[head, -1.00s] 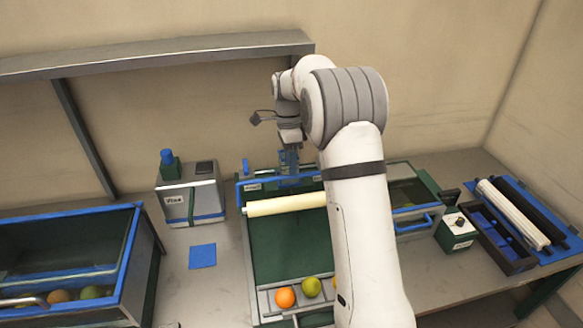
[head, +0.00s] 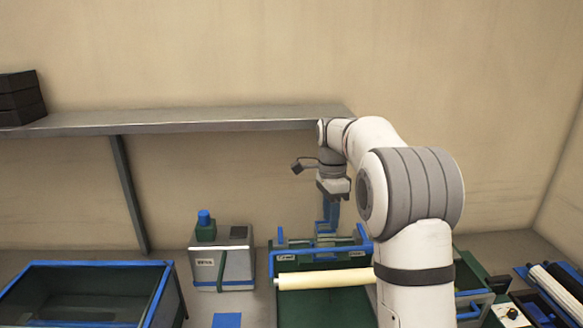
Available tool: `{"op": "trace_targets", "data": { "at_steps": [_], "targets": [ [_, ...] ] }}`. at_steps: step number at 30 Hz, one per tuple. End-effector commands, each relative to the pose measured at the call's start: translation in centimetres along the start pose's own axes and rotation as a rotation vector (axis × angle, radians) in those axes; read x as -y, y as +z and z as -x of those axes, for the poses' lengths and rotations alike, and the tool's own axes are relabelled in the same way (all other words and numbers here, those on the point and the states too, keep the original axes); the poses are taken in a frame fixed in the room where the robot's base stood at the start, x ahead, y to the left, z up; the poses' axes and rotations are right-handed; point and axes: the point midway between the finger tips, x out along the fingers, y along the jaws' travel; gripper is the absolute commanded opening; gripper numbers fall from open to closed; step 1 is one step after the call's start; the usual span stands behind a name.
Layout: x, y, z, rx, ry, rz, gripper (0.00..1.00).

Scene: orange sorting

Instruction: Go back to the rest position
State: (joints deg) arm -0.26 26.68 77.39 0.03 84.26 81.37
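My gripper (head: 328,213) hangs from my white and grey arm, its blue fingers pointing down. It is above the back end of the green tray with blue edges (head: 320,308), near the blue parts there. The fingers overlap in this view, so the gap between them cannot be made out. No fruit shows between them.
A cream roller (head: 325,279) lies across the tray. A grey box with a blue-topped knob (head: 222,262) stands left of it, with a blue square (head: 227,320) in front. A blue-rimmed bin (head: 165,290) is at left. A wall shelf (head: 190,120) holds black trays (head: 20,98).

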Motion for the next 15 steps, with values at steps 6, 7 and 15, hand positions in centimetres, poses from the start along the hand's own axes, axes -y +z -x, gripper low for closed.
{"op": "trace_targets", "data": {
  "at_steps": [6, 7, 15],
  "targets": [
    [-6.8, 1.0, 0.9, -0.031, -0.096, 0.302, 0.34],
    [-7.7, 1.1, 0.8, -0.038, -0.109, 0.345, 0.34],
    [-16.2, 2.4, -1.0, -0.122, -0.21, 0.726, 0.34]
  ]
}}
